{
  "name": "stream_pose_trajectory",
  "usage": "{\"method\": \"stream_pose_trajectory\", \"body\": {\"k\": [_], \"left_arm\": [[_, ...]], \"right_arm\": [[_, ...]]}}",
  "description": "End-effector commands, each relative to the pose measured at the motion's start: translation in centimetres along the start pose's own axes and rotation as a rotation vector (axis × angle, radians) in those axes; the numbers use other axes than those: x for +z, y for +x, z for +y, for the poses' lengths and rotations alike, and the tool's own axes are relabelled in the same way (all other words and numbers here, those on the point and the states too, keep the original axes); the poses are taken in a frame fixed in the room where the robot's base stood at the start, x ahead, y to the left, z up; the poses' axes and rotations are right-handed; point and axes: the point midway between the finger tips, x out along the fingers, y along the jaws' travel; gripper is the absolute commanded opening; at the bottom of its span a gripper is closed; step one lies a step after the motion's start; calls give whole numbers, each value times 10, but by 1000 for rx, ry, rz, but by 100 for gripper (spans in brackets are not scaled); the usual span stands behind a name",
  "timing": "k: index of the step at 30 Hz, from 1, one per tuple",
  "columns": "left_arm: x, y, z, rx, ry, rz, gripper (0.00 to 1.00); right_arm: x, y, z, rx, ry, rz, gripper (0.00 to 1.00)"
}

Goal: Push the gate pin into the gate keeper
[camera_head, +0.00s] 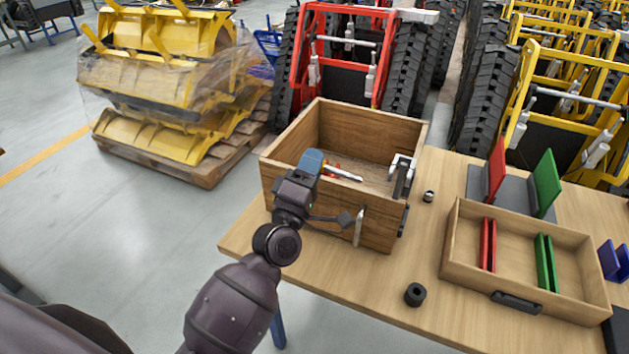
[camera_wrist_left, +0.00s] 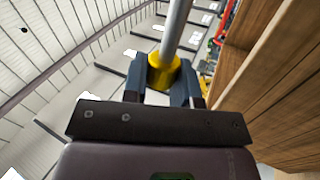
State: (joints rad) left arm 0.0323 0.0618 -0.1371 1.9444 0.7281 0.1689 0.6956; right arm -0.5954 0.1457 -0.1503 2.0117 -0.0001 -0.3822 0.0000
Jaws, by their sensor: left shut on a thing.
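The gate pin (camera_head: 345,173) is a grey metal rod with a yellow collar, which shows in the left wrist view (camera_wrist_left: 160,72). My left gripper (camera_head: 312,162) is shut on the collar over the front wall of the wooden crate. The rod points right, toward the gate keeper (camera_head: 402,176), taken to be the grey metal bracket on the crate's rim at the right. In the head view the tip shows short of the bracket, with a gap between them. The keeper does not show clearly in the left wrist view. My right gripper is not in view.
The open wooden crate (camera_head: 372,125) stands on the wooden table (camera_head: 360,285). A black ring (camera_head: 415,294) and a small metal piece (camera_head: 428,196) lie nearby. A shallow tray (camera_head: 462,235) with red and green plates is at the right. A small lever (camera_head: 359,227) shows by the crate front.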

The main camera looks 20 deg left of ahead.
Motion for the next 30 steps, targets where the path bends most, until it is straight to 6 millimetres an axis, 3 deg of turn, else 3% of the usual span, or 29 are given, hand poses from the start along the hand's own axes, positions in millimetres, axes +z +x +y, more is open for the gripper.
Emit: {"method": "stream_pose_trajectory", "body": {"k": [12,30], "left_arm": [[-26,24,-10,3,-150,14,2],[-20,25,-8,2,-155,14,2]], "right_arm": [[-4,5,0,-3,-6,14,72],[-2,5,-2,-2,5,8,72]]}}
